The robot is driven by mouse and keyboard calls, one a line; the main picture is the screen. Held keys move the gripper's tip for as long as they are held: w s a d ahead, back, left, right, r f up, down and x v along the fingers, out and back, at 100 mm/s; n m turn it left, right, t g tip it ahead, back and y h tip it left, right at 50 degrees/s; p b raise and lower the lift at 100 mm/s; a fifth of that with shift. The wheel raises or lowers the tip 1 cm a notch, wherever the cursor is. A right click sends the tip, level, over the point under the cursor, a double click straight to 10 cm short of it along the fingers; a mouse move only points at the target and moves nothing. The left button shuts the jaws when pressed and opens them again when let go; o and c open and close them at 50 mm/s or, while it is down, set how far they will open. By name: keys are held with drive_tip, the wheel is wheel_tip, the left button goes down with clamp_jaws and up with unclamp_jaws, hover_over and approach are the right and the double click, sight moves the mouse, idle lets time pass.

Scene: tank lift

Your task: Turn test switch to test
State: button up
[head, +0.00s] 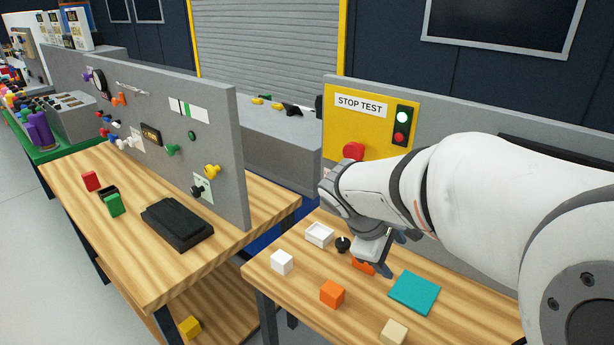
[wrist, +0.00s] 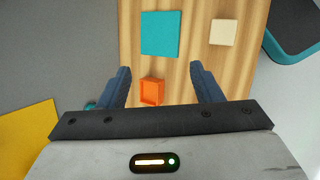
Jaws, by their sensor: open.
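A red knob (head: 353,150) sits on the yellow panel (head: 372,115) under a label reading STOP TEST (head: 359,106). I take it for the test switch; which way it is turned cannot be told. Beside the label, a black lamp box (head: 405,125) has a bright green-white upper lamp and a red lower one. My gripper (head: 385,255) points down over the right table, in front of and below the panel. In the wrist view my gripper (wrist: 160,66) is open, with nothing held between its fingers. A yellow surface (wrist: 25,135), likely the panel, shows at lower left there.
On the right table are a teal square (head: 414,292), white tray (head: 319,235), white block (head: 282,262), orange block (head: 332,293), beige block (head: 394,331) and black knob (head: 343,244). An orange tray (wrist: 152,92) lies below my fingers. A grey upright board (head: 215,120) stands left.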

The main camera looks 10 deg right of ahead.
drive_tip(key=w+a+f+n+t+h+b, duration=0.1)
drive_tip(key=w+f+n+t+h+b, duration=0.3)
drive_tip(key=w+n, duration=0.75)
drive_tip(key=w+a+f+n+t+h+b, duration=0.1)
drive_tip(key=w+a+n+t+b, duration=0.1)
drive_tip(key=w, duration=0.3)
drive_tip(key=w+a+f+n+t+b, duration=0.1)
drive_tip(key=w+a+n+t, duration=0.1)
drive_tip(key=w+a, duration=0.3)
drive_tip(key=w+a+f+n+t+h+b, duration=0.1)
drive_tip(key=w+a+f+n+t+b, duration=0.1)
drive_tip(key=w, duration=0.4)
drive_tip(key=shift+w+a+n+t+h+b, duration=0.2)
drive_tip(key=shift+a+n+t, duration=0.1)
drive_tip(key=shift+a+n, duration=0.3)
drive_tip(key=shift+w+a+n+t+h+b, duration=0.1)
drive_tip(key=shift+w+a+n+t+b, duration=0.15)
drive_tip(key=shift+a+n, duration=0.25)
drive_tip(key=x, duration=0.7)
drive_tip(key=shift+d, duration=0.15)
drive_tip(key=shift+w, duration=0.15)
drive_tip(key=shift+c, duration=0.5)
drive_tip(key=c, duration=0.9)
